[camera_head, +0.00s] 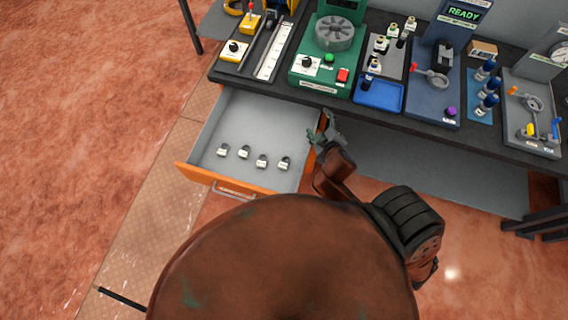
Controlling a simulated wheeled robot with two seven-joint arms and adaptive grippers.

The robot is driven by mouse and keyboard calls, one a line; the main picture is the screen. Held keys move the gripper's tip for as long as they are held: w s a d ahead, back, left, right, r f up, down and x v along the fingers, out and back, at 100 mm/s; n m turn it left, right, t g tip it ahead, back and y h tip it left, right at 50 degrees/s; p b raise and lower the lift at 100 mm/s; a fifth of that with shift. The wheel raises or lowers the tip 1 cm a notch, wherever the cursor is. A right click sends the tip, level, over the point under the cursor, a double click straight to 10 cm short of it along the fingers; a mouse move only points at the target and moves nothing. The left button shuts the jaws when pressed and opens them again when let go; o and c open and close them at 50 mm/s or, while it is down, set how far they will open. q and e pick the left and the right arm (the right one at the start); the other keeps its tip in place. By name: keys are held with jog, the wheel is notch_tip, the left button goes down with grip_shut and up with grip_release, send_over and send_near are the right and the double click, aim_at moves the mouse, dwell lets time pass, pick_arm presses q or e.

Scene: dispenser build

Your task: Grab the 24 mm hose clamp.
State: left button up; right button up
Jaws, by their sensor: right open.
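Several small dark hose clamps with white labels lie in a row in the open drawer: one at the left (223,150), one beside it (244,152), a third (262,161) and one at the right (284,163). The labels are too small to read, so I cannot tell which clamp is 24 mm. My right gripper (325,130) is open and empty. It is at the drawer's right side, near the bench edge, up and to the right of the clamps and apart from them. My left gripper is not in view.
The drawer (240,115) is pulled out, with an orange front (205,177). The dark bench (400,113) above carries a green machine (328,52), a blue tray (379,93), a blue station (436,82) and bottles (487,88). The drawer floor around the clamps is clear.

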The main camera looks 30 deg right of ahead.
jog(key=w+a+r+n+t+y, duration=0.35)
jog(key=a+r+n, duration=0.25)
jog(key=r, duration=0.2)
jog(key=w+a+r+n+t+y, duration=0.35)
jog(key=w+a+r+n, duration=0.2)
jog(key=r, duration=0.25)
jog(key=s+a+f+n+g+y, duration=0.1)
jog(key=s+a+n+g+y, duration=0.15)
jog(key=a+n+y, duration=0.8)
jog(key=n+g+h, duration=1)
jog(key=n+g, duration=0.2)
jog(key=n, duration=0.4)
send_near(282, 161)
jog(key=shift+w+a+f, duration=0.1)
jog(key=shift+w+f, duration=0.25)
jog(key=shift+f, duration=0.2)
jog(key=shift+w+a+f, duration=0.15)
jog(key=shift+w+f, duration=0.2)
jog(key=shift+f, duration=0.2)
jog(key=x, duration=0.5)
jog(key=shift+s+f, duration=0.25)
